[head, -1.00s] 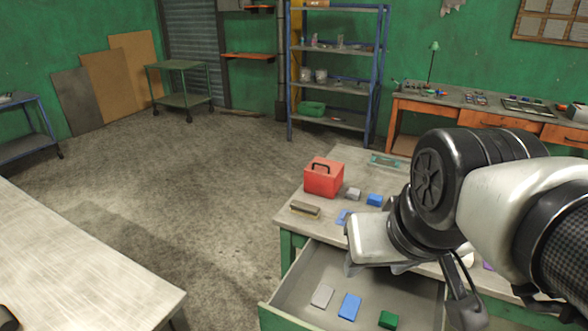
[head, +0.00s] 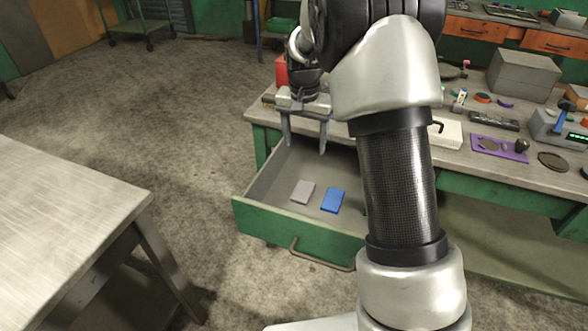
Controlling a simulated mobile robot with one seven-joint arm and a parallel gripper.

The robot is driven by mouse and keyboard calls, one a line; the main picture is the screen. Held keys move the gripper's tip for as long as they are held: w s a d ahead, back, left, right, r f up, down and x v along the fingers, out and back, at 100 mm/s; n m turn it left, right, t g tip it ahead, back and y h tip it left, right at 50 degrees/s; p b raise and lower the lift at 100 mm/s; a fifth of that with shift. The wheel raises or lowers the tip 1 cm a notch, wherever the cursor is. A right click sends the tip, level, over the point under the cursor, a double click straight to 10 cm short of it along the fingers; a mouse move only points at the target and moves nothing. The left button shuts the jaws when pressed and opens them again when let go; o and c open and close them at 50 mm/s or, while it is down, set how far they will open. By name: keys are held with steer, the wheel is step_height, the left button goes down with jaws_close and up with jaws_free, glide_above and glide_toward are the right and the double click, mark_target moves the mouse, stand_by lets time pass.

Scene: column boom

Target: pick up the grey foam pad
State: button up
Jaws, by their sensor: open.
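The grey foam pad (head: 303,191) looks like a small flat grey block and lies on the floor of the open green drawer (head: 262,212), toward its left side. A blue block (head: 332,200) lies just to its right, with a small gap. My gripper (head: 304,149) is open and empty, fingers pointing down, above the back part of the drawer. It is behind and above the grey pad and apart from it. My arm hides the right part of the drawer.
The workbench (head: 258,115) holds a red box (head: 281,71), partly hidden behind my gripper. A grey box (head: 523,76) and a purple tray (head: 499,148) stand to the right. A pale table (head: 65,215) is at left. The floor between is clear.

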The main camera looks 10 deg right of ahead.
steer(key=b, duration=0.3)
glide_above(303, 190)
steer(key=f, duration=1.5)
steer(key=shift+s, duration=0.35)
steer(key=shift+w+f+b, duration=0.15)
steer(key=shift+f+b, duration=0.2)
steer(key=shift+f, duration=1.05)
steer(key=shift+w+f+b, duration=0.1)
steer(key=shift+f+b, duration=0.2)
steer(key=shift+f, duration=1.05)
steer(key=c, duration=1.1)
steer(key=shift+r, duration=0.1)
